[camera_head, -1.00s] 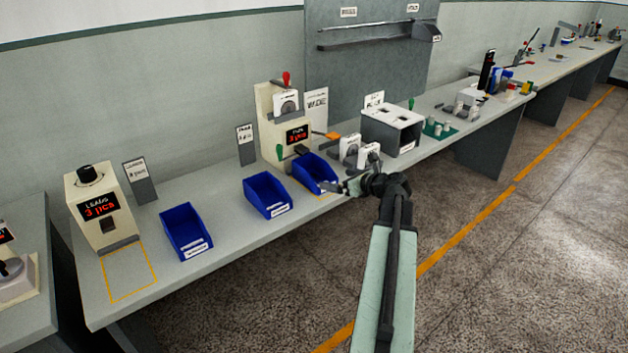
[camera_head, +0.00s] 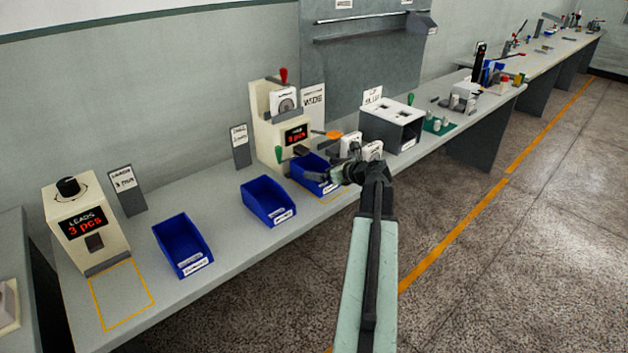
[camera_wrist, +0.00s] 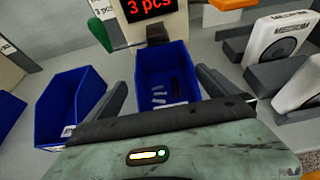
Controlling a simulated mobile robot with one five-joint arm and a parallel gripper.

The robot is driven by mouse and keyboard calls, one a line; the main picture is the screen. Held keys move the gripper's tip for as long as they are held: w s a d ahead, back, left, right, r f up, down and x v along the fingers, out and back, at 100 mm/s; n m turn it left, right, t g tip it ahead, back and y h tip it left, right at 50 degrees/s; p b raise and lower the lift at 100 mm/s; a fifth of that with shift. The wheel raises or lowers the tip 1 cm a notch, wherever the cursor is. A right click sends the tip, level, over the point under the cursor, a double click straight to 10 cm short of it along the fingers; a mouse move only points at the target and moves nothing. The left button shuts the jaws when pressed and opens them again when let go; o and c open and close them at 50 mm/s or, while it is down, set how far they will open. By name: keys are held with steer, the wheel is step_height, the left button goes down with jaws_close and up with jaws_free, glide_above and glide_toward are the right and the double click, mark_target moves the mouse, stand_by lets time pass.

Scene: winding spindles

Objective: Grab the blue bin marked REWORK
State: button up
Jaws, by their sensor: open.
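Three blue bins stand in a row on the bench in the head view: left (camera_head: 182,247), middle (camera_head: 268,201) and right (camera_head: 309,169). Their front labels are too small to read, so I cannot tell which says REWORK. My gripper (camera_head: 338,174) is at the right bin's front right and hides part of it. In the wrist view, my gripper (camera_wrist: 162,88) is open, its fingers to either side of this bin (camera_wrist: 150,65), apparently not closed on it. Several small pieces lie inside. The middle bin (camera_wrist: 50,110) is left of the left finger.
A dispenser reading 3 pcs (camera_head: 280,125) stands behind the right bin, with a green-tipped lever beside it. White gauge-like blocks (camera_head: 372,150) stand close on the right. A second dispenser (camera_head: 85,225) stands at the left, with a yellow outlined patch of bare bench (camera_head: 122,295) in front.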

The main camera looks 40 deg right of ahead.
steer(key=shift+w+f+b, duration=0.3)
steer(key=shift+w, duration=0.25)
steer(key=x, duration=0.2)
steer(key=b+x, duration=0.1)
steer(key=x, duration=0.2)
steer(key=shift+w+d+f, duration=0.15)
steer(key=shift+f, duration=0.15)
steer(key=shift+s+r, duration=0.6)
steer(key=shift+w+f, duration=0.15)
steer(key=c, duration=1.3)
